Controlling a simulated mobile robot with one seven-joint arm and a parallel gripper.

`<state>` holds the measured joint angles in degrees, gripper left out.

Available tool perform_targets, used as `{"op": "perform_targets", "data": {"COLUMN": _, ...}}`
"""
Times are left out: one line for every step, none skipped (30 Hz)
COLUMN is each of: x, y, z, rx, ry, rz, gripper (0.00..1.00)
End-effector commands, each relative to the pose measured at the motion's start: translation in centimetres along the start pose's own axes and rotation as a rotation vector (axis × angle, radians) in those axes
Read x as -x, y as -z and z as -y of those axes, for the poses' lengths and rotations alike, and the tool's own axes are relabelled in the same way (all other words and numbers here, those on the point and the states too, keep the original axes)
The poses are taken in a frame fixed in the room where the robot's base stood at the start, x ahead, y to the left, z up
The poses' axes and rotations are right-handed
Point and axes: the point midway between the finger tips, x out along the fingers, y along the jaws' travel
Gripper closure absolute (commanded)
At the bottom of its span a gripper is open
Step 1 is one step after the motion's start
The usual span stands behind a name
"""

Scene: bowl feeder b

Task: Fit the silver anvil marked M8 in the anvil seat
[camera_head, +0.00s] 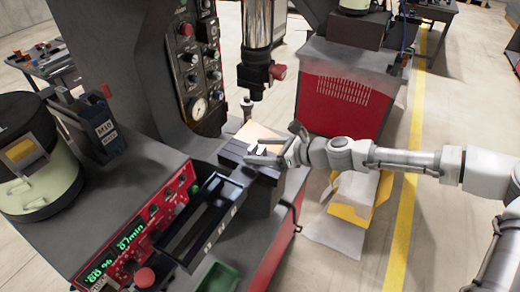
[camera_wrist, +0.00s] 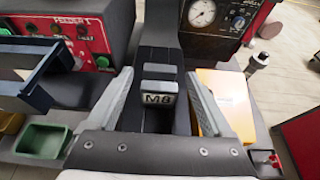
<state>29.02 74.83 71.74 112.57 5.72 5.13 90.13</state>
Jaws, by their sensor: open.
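The silver anvil marked M8 (camera_wrist: 158,98) shows in the middle of the wrist view, with its label facing the camera. It sits in a dark holder between my two fingers. My gripper (camera_wrist: 158,76) is open, with one finger on each side of the anvil and visible gaps between. In the head view my gripper (camera_head: 262,152) is over a dark block at the bench's right edge, and it hides much of what lies there. I cannot make out the anvil seat for certain.
A vertical press ram (camera_head: 256,70) hangs behind my gripper. A short upright post (camera_head: 247,106) stands below it, also in the wrist view (camera_wrist: 258,62). A black chute (camera_head: 207,218), a green tray (camera_head: 217,278) and a feeder bowl (camera_head: 40,165) lie left.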

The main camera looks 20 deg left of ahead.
Motion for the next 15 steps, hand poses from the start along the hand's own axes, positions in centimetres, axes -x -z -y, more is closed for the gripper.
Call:
{"op": "perform_targets", "data": {"x": 0.0, "y": 0.0, "z": 0.0, "rx": 0.0, "ry": 0.0, "rz": 0.0, "gripper": 0.15}}
{"op": "perform_targets", "data": {"x": 0.0, "y": 0.0, "z": 0.0, "rx": 0.0, "ry": 0.0, "rz": 0.0, "gripper": 0.15}}
{"op": "perform_targets", "data": {"x": 0.0, "y": 0.1, "z": 0.0, "rx": -0.001, "ry": 0.0, "rz": -0.001, "gripper": 0.15}}
{"op": "perform_targets", "data": {"x": 0.0, "y": 0.1, "z": 0.0, "rx": -0.001, "ry": 0.0, "rz": -0.001, "gripper": 0.15}}
{"op": "perform_targets", "data": {"x": 0.1, "y": 0.1, "z": 0.0, "rx": -0.001, "ry": 0.0, "rz": -0.001, "gripper": 0.15}}
{"op": "perform_targets", "data": {"x": 0.3, "y": 0.1, "z": 0.0, "rx": -0.001, "ry": 0.0, "rz": -0.001, "gripper": 0.15}}
{"op": "perform_targets", "data": {"x": 0.5, "y": 0.1, "z": 0.0, "rx": -0.001, "ry": 0.001, "rz": -0.001, "gripper": 0.15}}
{"op": "perform_targets", "data": {"x": 0.7, "y": 0.1, "z": 0.0, "rx": -0.001, "ry": 0.001, "rz": -0.001, "gripper": 0.15}}
{"op": "perform_targets", "data": {"x": 1.1, "y": 0.1, "z": 0.1, "rx": -0.001, "ry": 0.001, "rz": -0.001, "gripper": 0.15}}
{"op": "perform_targets", "data": {"x": 1.5, "y": 0.1, "z": 0.1, "rx": -0.001, "ry": 0.002, "rz": -0.001, "gripper": 0.15}}
{"op": "perform_targets", "data": {"x": 1.9, "y": 0.2, "z": 0.1, "rx": 0.0, "ry": 0.003, "rz": -0.001, "gripper": 0.15}}
{"op": "perform_targets", "data": {"x": 2.6, "y": 0.2, "z": 0.1, "rx": 0.0, "ry": 0.004, "rz": -0.002, "gripper": 0.15}}
{"op": "perform_targets", "data": {"x": 3.2, "y": 0.2, "z": 0.1, "rx": -0.001, "ry": 0.004, "rz": -0.002, "gripper": 0.15}}
{"op": "perform_targets", "data": {"x": 3.8, "y": 0.2, "z": 0.1, "rx": -0.001, "ry": 0.004, "rz": -0.002, "gripper": 0.15}}
{"op": "perform_targets", "data": {"x": 4.6, "y": 0.1, "z": 0.1, "rx": 0.0, "ry": 0.004, "rz": -0.001, "gripper": 0.15}}
